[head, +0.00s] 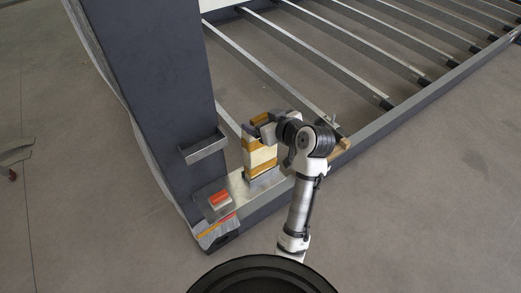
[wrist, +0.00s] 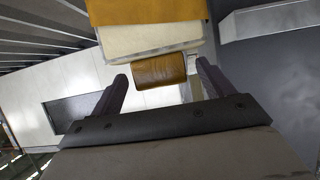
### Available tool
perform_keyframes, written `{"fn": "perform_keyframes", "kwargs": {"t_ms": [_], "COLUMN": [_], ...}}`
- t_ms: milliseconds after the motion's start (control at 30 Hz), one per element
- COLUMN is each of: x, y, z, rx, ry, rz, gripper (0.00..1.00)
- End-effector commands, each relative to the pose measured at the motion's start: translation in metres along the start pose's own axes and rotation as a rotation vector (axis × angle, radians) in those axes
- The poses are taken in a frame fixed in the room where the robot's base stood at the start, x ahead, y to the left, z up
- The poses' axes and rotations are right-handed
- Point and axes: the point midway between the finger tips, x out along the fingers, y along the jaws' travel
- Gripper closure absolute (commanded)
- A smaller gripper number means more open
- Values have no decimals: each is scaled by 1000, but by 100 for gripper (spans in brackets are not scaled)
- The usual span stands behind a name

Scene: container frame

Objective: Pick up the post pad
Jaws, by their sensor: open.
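The post pad (head: 261,158) appears to be the upright cream block with orange-brown bands, standing on the metal beam beside the dark post. My gripper (head: 257,121) is at its upper end. In the wrist view, my open gripper (wrist: 162,75) has one finger on each side of a small orange-brown part (wrist: 160,71). The pad's cream face (wrist: 150,38) and a wider orange-brown band (wrist: 145,10) show above it. I cannot tell whether the fingers touch the pad. My arm hides part of its right side in the head view.
The tall dark post (head: 150,90) rises close to the left, with a small metal bracket (head: 203,146) on it. A red-orange item (head: 220,199) lies on the beam's near end. Metal slats (head: 270,68) run behind. A tan piece (head: 344,147) lies right of my wrist. Floor at right is clear.

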Motion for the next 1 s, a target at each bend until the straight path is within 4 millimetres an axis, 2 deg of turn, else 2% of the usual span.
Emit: {"fn": "perform_keyframes", "kwargs": {"t_ms": [100, 567, 833, 1000], "x": [0, -1, -1, -5], "y": [0, 0, 0, 0], "z": [0, 0, -2, -11], "rx": [0, 0, -1, -4], "ry": [0, 1, 2, 4], "rz": [0, 0, 0, 1], "gripper": [23, 82, 82, 82]}}
